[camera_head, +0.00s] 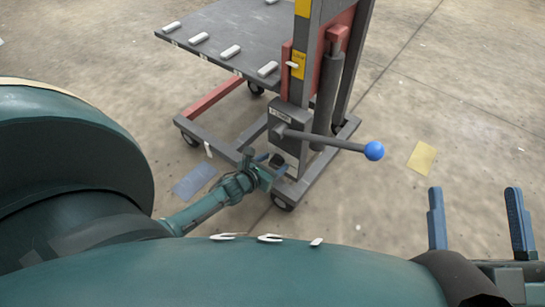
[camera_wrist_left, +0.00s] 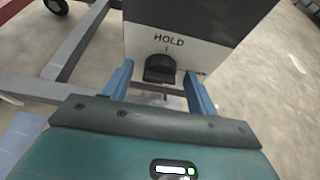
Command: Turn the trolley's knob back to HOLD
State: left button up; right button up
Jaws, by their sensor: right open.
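The trolley (camera_head: 224,40) stands ahead of me, with a dark box (camera_head: 288,125) low on its mast. In the left wrist view the box (camera_wrist_left: 205,18) has a white panel marked HOLD, with a short tick below the word. The black knob (camera_wrist_left: 160,68) sits just under that tick; its exact pointing is hard to tell. My left gripper (camera_wrist_left: 159,70) is open, with one blue finger on each side of the knob and gaps visible between. In the head view the left gripper (camera_head: 270,172) is at the box's lower front. My right gripper (camera_head: 476,192) is open and empty, lower right.
A lever with a blue ball (camera_head: 373,150) sticks out right from the box, above my left gripper. The trolley's grey base legs and wheel (camera_head: 283,202) are close to that gripper. A yellow sheet (camera_head: 422,157) and a bluish sheet (camera_head: 194,181) lie on the floor.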

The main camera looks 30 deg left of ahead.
pick_arm(q)
jog(key=c, duration=1)
jog(key=shift+o, duration=0.2)
